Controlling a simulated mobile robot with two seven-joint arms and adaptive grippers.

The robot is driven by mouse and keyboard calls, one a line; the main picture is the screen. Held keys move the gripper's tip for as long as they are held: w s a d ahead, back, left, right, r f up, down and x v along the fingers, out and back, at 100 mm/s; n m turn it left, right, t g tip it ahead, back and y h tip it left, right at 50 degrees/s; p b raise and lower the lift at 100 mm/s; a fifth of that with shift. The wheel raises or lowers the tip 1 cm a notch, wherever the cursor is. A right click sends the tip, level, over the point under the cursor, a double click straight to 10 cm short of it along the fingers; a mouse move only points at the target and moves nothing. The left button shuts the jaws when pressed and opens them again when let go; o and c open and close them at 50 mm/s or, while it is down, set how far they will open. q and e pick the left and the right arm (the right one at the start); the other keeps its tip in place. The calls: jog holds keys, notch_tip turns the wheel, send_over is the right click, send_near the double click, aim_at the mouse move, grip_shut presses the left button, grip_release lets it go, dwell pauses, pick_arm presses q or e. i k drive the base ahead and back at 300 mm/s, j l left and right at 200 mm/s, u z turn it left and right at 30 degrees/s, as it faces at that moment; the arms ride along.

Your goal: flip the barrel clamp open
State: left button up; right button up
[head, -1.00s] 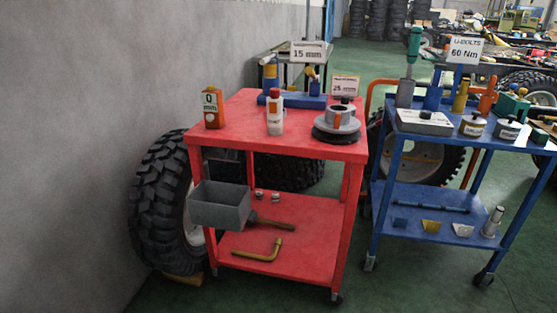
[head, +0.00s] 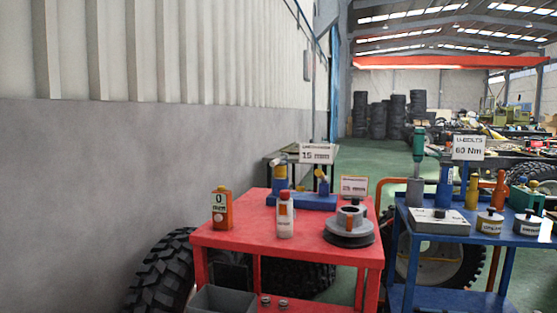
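On the red cart (head: 264,239), at the back of its top, stands a fixture with a long blue base (head: 302,202). At its left end is a blue upright piece (head: 280,182) with a tan top. At its right end is a short blue post with a yellow piece (head: 321,176) leaning on top. This fixture may be the barrel clamp; it is too small to tell for sure or to read whether it is open. Neither of my grippers is in view.
The cart top also holds an orange can (head: 222,210), a white bottle with a red cap (head: 285,216) and a grey round part on a dark disc (head: 349,229). A blue cart (head: 462,247) with tools stands at the right. A grey wall (head: 90,190) runs along the left.

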aim_at(279, 160)
jog(key=i+z, duration=0.3)
jog(key=i, duration=0.4)
jog(key=i+z, duration=0.3)
jog(key=i, duration=0.45)
